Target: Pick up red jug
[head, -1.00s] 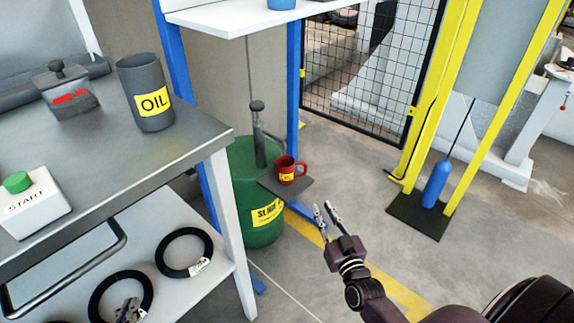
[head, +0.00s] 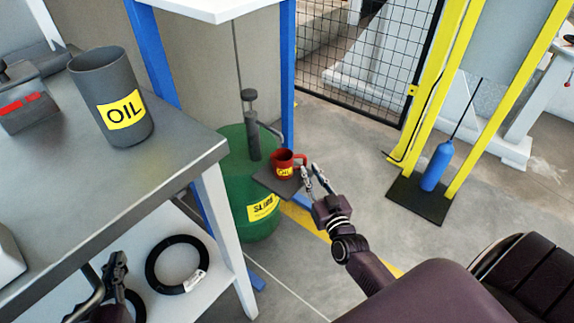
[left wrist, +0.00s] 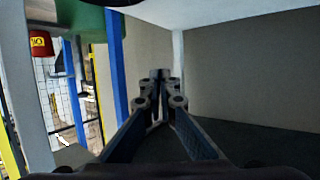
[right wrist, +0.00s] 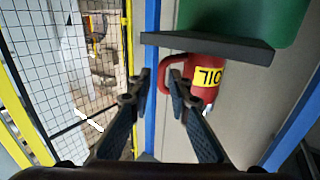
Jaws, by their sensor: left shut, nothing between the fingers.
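The red jug (head: 281,164) with a yellow OIL label stands on a small dark plate (head: 270,184) at the green drum. Its handle points right in the head view. My right gripper (head: 314,172) is open and empty just right of the handle. In the right wrist view, the jug (right wrist: 206,80) appears sideways, and the right finger of my right gripper (right wrist: 158,82) overlaps its handle; contact is unclear. My left gripper (head: 116,262) is shut and empty by the workbench's lower shelf. In the left wrist view, the jug (left wrist: 41,45) shows at the upper left.
The green drum (head: 236,208) with a hand pump (head: 252,130) stands beside the workbench (head: 165,180). A grey OIL can (head: 108,98) stands on the bench top. A black coil (head: 162,256) lies on the lower shelf. Blue posts stand behind the drum.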

